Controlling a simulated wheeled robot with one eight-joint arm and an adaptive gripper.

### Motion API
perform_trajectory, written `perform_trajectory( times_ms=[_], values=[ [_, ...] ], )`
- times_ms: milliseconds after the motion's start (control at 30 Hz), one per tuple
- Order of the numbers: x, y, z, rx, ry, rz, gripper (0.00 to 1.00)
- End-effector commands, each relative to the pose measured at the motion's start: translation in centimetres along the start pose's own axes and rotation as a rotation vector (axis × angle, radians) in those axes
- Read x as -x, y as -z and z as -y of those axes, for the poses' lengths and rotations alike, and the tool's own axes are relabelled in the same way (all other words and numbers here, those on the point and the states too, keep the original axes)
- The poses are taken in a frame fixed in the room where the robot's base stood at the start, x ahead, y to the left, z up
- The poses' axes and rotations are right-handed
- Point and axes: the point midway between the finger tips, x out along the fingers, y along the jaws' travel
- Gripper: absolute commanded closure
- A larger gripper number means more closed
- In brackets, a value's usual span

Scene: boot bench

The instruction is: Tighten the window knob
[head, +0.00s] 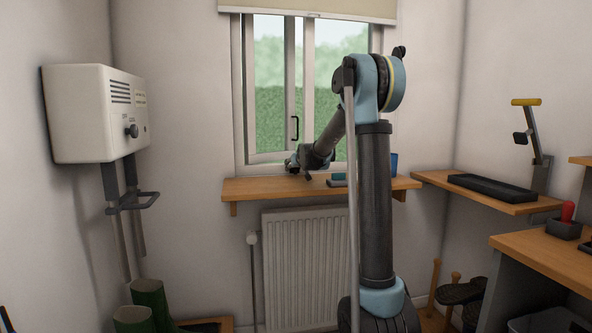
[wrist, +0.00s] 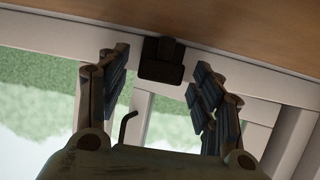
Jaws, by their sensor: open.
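The window knob (wrist: 162,62) is a small black block-like piece on the white lower window frame (wrist: 55,42), close to the wooden sill. In the wrist view it lies between and just beyond the fingertips of my open gripper (wrist: 158,78), with gaps to both sides; I see no contact. In the head view my gripper (head: 298,161) is at the bottom of the window (head: 270,95), just above the sill, and the knob cannot be made out behind it. The window's black pull handle (head: 294,128) also shows in the wrist view.
The wooden sill shelf (head: 262,189) carries a blue cup (head: 393,164) and a small teal item, partly hidden by my arm. A radiator (head: 305,255) is below. A white wall heater (head: 95,112) hangs left; a side shelf (head: 480,193) with a black tray is right.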

Motion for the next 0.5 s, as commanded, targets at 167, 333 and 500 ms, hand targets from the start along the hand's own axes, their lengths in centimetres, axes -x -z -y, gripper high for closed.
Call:
perform_trajectory(
  times_ms=[167,333,500],
  values=[
    [-0.29,-0.01,0.0,0.0,0.0,0.0,0.4],
    [-0.28,-0.01,0.0,0.0,0.0,0.0,0.4],
    [-0.27,0.0,0.0,0.0,0.0,0.0,0.74]
  ],
)
